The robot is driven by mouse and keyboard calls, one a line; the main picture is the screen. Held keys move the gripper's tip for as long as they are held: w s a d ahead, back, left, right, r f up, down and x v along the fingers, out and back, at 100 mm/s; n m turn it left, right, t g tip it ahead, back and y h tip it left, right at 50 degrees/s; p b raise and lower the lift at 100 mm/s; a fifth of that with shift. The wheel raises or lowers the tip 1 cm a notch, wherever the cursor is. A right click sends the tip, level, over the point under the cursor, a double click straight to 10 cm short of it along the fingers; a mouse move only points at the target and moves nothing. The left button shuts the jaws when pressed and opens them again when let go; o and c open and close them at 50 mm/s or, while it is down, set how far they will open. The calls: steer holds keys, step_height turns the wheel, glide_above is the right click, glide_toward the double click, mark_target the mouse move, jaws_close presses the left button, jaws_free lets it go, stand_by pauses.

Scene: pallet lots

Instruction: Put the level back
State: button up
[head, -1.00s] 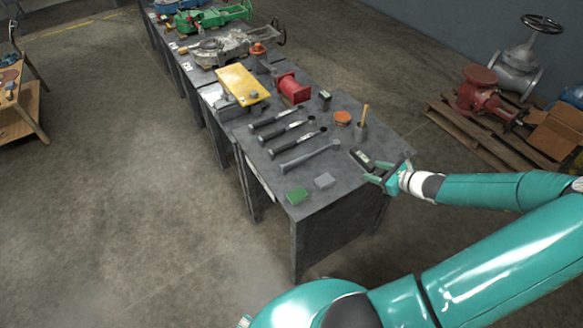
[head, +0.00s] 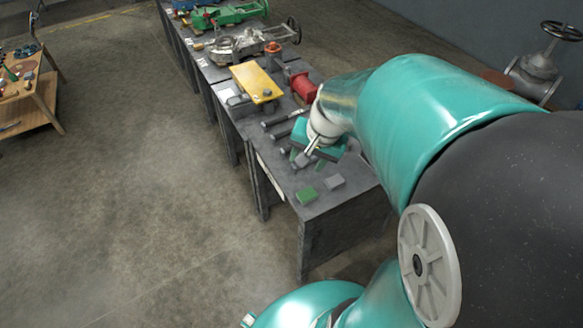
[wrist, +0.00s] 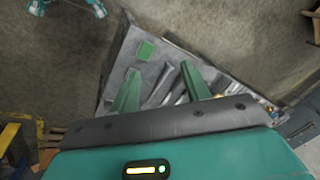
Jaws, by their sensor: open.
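My gripper (head: 310,158) is open above the near part of the grey workbench (head: 325,205). In the wrist view its two green fingers (wrist: 160,75) are spread apart over the bench, with grey wrenches (wrist: 160,85) lying below and between them. I see nothing held. I cannot pick out the level for certain in the current views. A small dark block that lay by the gripper in the earlier head view is now hidden behind my arm, and I cannot tell whether it is the level.
A green block (head: 307,195) and a grey block (head: 334,182) lie near the bench's front corner. A yellow plate (head: 257,82) and a red flanged part (head: 304,87) stand farther back. A wooden table (head: 40,100) is at left. The floor between is clear.

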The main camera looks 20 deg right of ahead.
steer(key=s+a+r+n+t+h, duration=0.1)
steer(key=s+a+r+n+t, duration=0.1)
steer(key=s+a+r+n, duration=0.6)
step_height(320, 180, up, 3)
steer(key=shift+s+a+f+t, duration=0.2)
steer(key=shift+s+t, duration=0.1)
steer(key=shift+s, duration=0.55)
